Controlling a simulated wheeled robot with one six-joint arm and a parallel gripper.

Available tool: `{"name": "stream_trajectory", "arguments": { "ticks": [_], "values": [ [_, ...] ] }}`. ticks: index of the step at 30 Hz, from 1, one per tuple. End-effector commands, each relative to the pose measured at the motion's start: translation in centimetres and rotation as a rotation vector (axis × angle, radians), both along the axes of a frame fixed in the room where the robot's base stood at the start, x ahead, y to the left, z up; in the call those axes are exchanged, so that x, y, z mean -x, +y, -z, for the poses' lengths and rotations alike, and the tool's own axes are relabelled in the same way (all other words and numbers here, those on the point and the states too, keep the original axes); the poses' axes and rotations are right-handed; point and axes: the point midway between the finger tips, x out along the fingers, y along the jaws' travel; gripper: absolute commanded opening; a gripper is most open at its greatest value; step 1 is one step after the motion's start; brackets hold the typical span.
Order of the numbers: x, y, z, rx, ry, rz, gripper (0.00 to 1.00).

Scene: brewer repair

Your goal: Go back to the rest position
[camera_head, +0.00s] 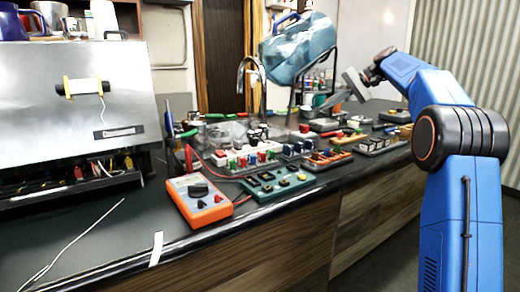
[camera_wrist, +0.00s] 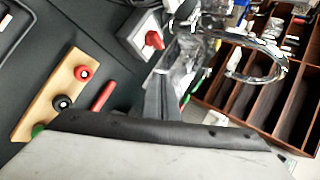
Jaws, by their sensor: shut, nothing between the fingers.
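My blue arm rises at the right of the head view. My gripper (camera_head: 338,98) is held out to the left, above the cluttered far part of the counter (camera_head: 95,228). Its fingers are small and partly blurred there. In the wrist view the grey gripper body fills the bottom, and the dark fingers (camera_wrist: 165,88) point up the picture, shut with nothing between them. Below them lie a wooden strip (camera_wrist: 48,95) with red and black terminals and a red stick-like piece (camera_wrist: 103,95).
A steel brewer (camera_head: 70,95) with exposed wiring stands at the left. An orange multimeter (camera_head: 197,200) and a green terminal board (camera_head: 275,186) lie near the counter's front edge. A blue water jug (camera_head: 300,48) and a tap (camera_head: 252,70) stand behind. The counter's front left is mostly clear.

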Motion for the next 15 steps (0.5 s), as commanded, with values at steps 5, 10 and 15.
{"name": "stream_trajectory", "arguments": {
  "ticks": [5, 10, 15],
  "values": [
    [4.8, 1.4, 0.0, 0.078, -0.002, 0.025, 0.00],
    [9.5, 2.3, 0.8, 0.156, -0.004, 0.045, 0.00],
    [14.6, 2.9, 2.1, 0.236, -0.013, 0.057, 0.00]
  ]
}}
